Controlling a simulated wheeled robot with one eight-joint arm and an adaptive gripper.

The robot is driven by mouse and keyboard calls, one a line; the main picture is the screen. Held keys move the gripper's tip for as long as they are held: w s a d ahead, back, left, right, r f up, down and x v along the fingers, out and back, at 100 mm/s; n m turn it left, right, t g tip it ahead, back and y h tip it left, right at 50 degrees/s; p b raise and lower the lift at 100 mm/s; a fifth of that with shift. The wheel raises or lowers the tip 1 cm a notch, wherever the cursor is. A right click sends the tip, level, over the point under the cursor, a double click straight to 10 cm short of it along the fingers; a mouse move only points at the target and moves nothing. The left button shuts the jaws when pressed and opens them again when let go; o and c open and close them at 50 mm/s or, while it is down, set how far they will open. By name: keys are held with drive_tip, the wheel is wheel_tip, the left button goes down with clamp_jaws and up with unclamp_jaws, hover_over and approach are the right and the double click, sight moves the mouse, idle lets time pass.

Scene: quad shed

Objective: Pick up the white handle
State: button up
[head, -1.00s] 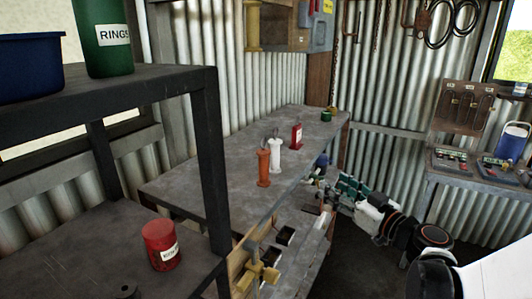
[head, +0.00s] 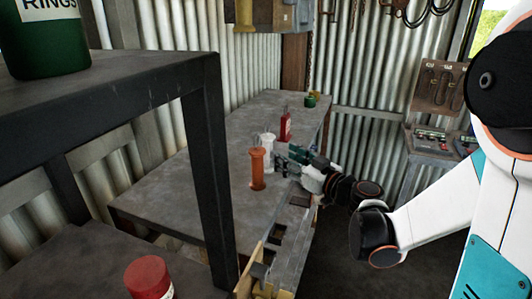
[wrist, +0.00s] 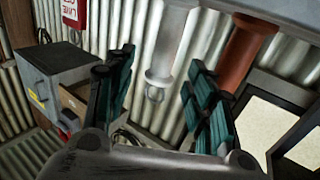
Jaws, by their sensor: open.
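The white handle (head: 268,152) stands upright on the grey workbench (head: 185,178), just behind an orange handle (head: 257,168). My gripper (head: 294,157) is at the bench's right edge, close to the right of the white handle. In the wrist view, which looks upside down, the white handle (wrist: 172,45) appears ahead of and between the spread teal fingers of my gripper (wrist: 162,72), with a metal ring at its end. The fingers are open and hold nothing. Whether a finger touches the handle cannot be told.
A red bottle (head: 286,125) stands behind the white handle, with a green item (head: 310,100) farther back. The orange handle (wrist: 245,50) is near the right finger in the wrist view. A dark shelf (head: 130,95) stands in the left foreground.

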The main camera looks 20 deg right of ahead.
sight(271, 149)
drive_tip(key=shift+a+x, duration=0.15)
drive_tip(key=shift+x, duration=1.85)
drive_tip(key=shift+a+x, duration=0.1)
drive_tip(key=shift+x, duration=1.85)
drive_tip(key=shift+s+r, duration=0.1)
drive_tip(key=shift+s, duration=0.05)
clamp_jaws()
